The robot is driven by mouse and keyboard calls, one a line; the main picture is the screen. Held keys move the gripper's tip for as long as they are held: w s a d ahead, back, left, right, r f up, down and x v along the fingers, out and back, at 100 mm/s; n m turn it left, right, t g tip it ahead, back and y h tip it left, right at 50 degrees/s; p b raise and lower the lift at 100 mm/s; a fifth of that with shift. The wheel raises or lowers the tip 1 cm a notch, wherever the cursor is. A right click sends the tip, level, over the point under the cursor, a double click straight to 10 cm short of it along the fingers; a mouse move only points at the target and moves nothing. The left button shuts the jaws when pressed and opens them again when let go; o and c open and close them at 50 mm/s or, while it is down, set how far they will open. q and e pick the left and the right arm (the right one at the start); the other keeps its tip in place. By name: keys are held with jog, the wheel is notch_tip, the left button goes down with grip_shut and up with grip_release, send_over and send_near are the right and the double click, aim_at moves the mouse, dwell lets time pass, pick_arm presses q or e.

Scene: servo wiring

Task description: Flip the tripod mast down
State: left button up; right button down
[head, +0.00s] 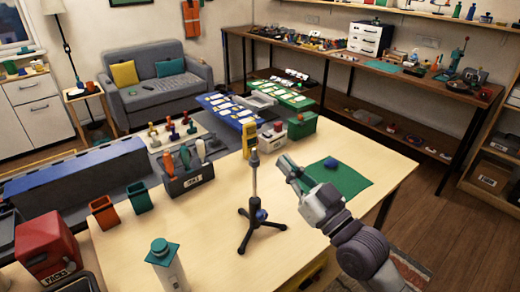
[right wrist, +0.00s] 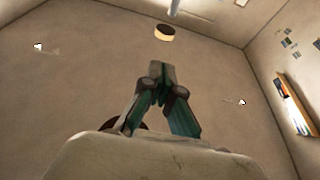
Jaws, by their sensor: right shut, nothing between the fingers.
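The tripod (head: 255,222) stands on the wooden table, its dark legs spread and a blue knob low on it. Its thin mast (head: 254,185) is upright. My right gripper (head: 284,162) is just right of the upper mast in the head view, with teal fingers pointing up and left. The fingers are shut and empty; they also show closed together in the right wrist view (right wrist: 157,72). I cannot tell from the head view whether they touch the mast. A yellow device (head: 249,138) shows at the mast's top; I cannot tell whether it is attached or behind. My left gripper is not in view.
A green mat (head: 345,180) with a blue item (head: 331,163) lies to the right. A dark tool caddy (head: 187,179), orange cup (head: 103,211), green cup (head: 138,196) and green-topped bottle (head: 167,265) stand to the left. The table around the tripod's legs is clear.

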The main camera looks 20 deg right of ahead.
notch_tip(320, 180, up, 4)
jog(key=p, duration=0.4)
send_over(254, 174)
jog(key=s, duration=0.1)
jog(key=f, duration=0.3)
jog(key=d+f, duration=0.1)
jog(key=f, duration=0.1)
jog(key=shift+s, duration=0.25)
notch_tip(254, 174, down, 12)
jog(key=b, duration=0.9)
jog(key=shift+f, duration=0.25)
jog(key=shift+r, duration=0.1)
